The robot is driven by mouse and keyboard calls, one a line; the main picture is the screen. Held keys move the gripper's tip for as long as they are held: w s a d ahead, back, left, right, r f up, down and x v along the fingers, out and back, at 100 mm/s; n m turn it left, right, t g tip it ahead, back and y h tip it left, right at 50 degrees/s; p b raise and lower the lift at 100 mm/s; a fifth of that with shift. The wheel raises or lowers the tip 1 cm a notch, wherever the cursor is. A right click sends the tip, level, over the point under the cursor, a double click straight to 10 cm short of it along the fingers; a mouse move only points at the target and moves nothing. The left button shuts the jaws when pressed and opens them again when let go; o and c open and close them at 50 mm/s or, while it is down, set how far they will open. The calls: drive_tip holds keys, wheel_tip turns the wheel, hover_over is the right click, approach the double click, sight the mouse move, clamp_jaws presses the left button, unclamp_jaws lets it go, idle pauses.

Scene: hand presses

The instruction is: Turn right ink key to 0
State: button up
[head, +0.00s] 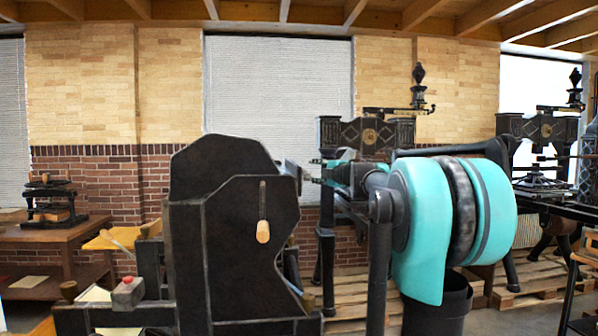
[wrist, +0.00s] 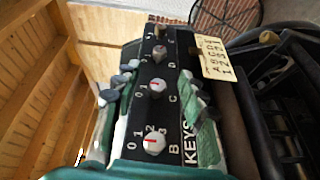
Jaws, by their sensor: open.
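In the wrist view, a black panel marked KEYS carries a row of ink keys, pale round knobs with red pointer lines. The nearest, marked B (wrist: 154,143), has the numbers 0 to 3 around it. The knob marked C (wrist: 157,86) is further up, with another knob (wrist: 160,52) beyond it. I cannot tell which is the right ink key, nor read the pointers surely. My gripper (wrist: 158,76) is open, its fingers on either side of the row; contact is unclear. In the head view my gripper (head: 309,172) is by the press's upper right side.
The dark press (head: 236,240) fills the middle of the head view, with a wooden-handled lever (head: 263,230) on its side. A small lettered card (wrist: 216,58) stands right of the knobs. Other presses stand behind at right, and a small press (head: 51,200) sits on a table at left.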

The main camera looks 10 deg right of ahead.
drive_tip(key=x, duration=1.2)
clamp_jaws()
